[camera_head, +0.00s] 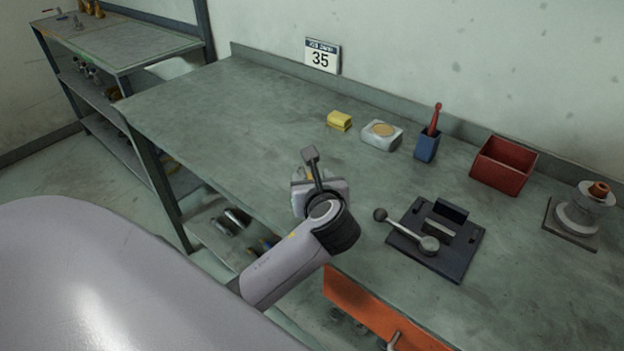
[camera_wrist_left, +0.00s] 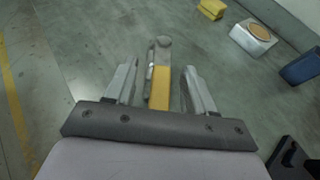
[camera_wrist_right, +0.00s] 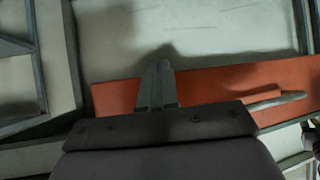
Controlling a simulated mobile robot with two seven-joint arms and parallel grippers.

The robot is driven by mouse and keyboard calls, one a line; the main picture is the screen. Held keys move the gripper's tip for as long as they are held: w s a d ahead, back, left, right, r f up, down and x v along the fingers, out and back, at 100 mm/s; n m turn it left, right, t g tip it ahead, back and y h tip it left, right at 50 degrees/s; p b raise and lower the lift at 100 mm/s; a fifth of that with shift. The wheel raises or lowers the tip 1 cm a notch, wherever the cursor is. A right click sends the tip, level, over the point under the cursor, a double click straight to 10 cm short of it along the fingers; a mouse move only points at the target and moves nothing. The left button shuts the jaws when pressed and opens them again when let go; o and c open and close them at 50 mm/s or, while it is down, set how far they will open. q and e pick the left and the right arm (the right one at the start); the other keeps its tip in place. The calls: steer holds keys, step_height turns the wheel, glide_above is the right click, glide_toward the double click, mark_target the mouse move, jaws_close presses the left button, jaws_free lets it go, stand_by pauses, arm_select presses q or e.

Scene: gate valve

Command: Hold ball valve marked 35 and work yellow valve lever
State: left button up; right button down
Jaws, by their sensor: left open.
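A metal valve body with a yellow lever (camera_wrist_left: 161,88) shows in the left wrist view, between the spread fingers of my left gripper (camera_wrist_left: 160,85). Gaps show on both sides, so the fingers look apart from it. In the head view my left gripper (camera_head: 320,185) is over the front edge of the bench, and the valve's grey end (camera_head: 311,156) sticks up beyond it. The wrist hides most of the valve. No marking on the valve can be read. My right gripper (camera_wrist_right: 157,85) shows only in its own wrist view, fingers together and empty, by an orange panel (camera_wrist_right: 215,88).
A card reading 35 (camera_head: 321,57) is on the wall. A black vise (camera_head: 455,262) with a ball-ended handle is right of my left gripper. The bench's left part is clear.

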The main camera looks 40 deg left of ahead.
arm_select(q)
steer(key=v, duration=1.2)
steer(key=shift+f, duration=0.1)
